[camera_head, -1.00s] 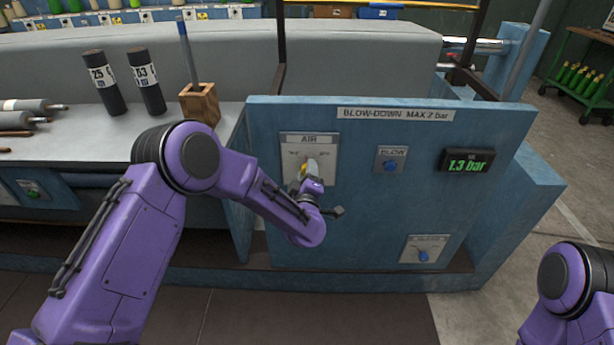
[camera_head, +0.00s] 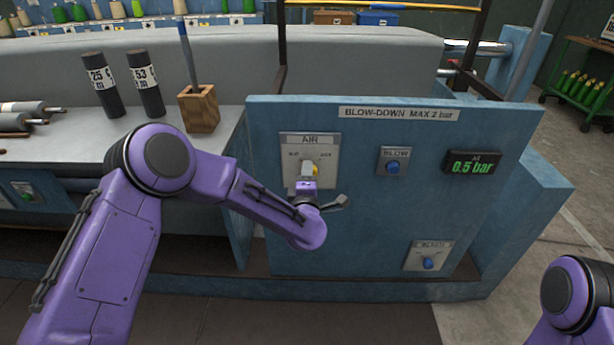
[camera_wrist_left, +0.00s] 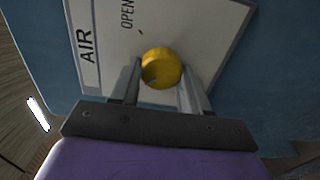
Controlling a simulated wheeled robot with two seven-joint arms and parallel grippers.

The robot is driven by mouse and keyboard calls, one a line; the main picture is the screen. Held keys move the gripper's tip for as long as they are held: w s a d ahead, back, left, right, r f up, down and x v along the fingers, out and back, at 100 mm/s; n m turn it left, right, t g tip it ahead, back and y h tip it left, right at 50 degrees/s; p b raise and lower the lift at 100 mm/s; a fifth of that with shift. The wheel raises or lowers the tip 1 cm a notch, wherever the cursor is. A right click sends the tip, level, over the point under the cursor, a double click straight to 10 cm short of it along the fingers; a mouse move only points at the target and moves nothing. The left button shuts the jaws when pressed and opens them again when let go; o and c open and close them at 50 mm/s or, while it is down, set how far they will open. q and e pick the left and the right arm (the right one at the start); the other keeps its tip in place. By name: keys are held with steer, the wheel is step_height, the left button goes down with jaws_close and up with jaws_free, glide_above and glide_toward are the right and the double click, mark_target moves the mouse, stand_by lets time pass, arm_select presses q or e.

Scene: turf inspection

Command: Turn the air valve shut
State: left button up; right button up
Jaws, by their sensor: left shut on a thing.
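The air valve's yellow handle (camera_head: 315,169) sits on a white plate marked AIR (camera_head: 325,155) on the blue panel (camera_head: 350,230). In the left wrist view the rounded yellow handle (camera_wrist_left: 161,68) lies between the two grey fingers of my left gripper (camera_wrist_left: 160,85). My left gripper (camera_head: 308,172) is shut on the handle, and its fingers hide part of it in the head view. The word OPEN shows on the plate in the left wrist view. A digital display (camera_head: 473,162) reads 0.5 bar. My right gripper is out of view; only part of that arm shows at lower right.
A blue BLOW button (camera_head: 392,167) and another blue knob (camera_head: 428,263) on a small plate are on the same panel. A wooden block (camera_head: 199,108) holding a rod and two dark cylinders (camera_head: 145,90) stand on the grey bench at left. The panel's lower middle is clear.

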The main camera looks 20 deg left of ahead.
arm_select(q)
steer(key=shift+d+r, duration=0.1)
steer(key=o, duration=1.1)
steer(key=shift+d, duration=0.1)
steer(key=shift+c, duration=0.2)
steer(key=shift+s, duration=0.1)
steer(key=v, duration=1)
steer(key=shift+s+b, duration=0.2)
steer(key=shift+b, duration=0.1)
